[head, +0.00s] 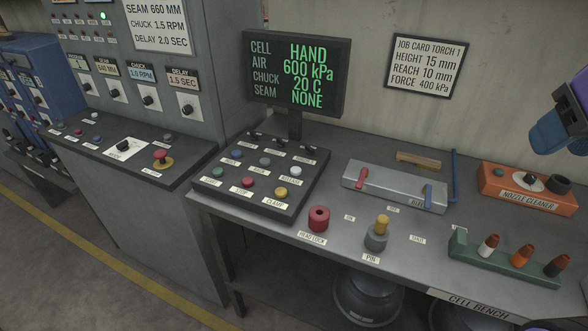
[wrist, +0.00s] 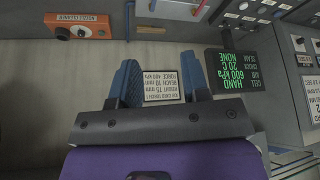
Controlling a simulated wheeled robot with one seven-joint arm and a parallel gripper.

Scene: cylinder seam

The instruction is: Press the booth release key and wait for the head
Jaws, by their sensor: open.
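The control box (head: 262,178) stands on the bench with rows of coloured buttons. A pale button (head: 295,171) on its right side has a label reading RELEASE just below it. No key marked booth is readable. The display (head: 297,76) reads HAND, 600 kPa, 20 C and seam NONE; it shows upside down in the wrist view (wrist: 235,92). My gripper (head: 568,120) is at the right edge of the head view, well away from the box. In the wrist view my gripper (wrist: 160,84) has its blue fingers apart with nothing between them.
A red head lock knob (head: 319,218), a yellow-topped pin (head: 380,228), a grey unit with red and blue levers (head: 394,188), an orange nozzle cleaner (head: 527,190) and a green torch rack (head: 504,261) stand on the bench (head: 420,270). Rounded metal vessels (head: 366,298) sit below it.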

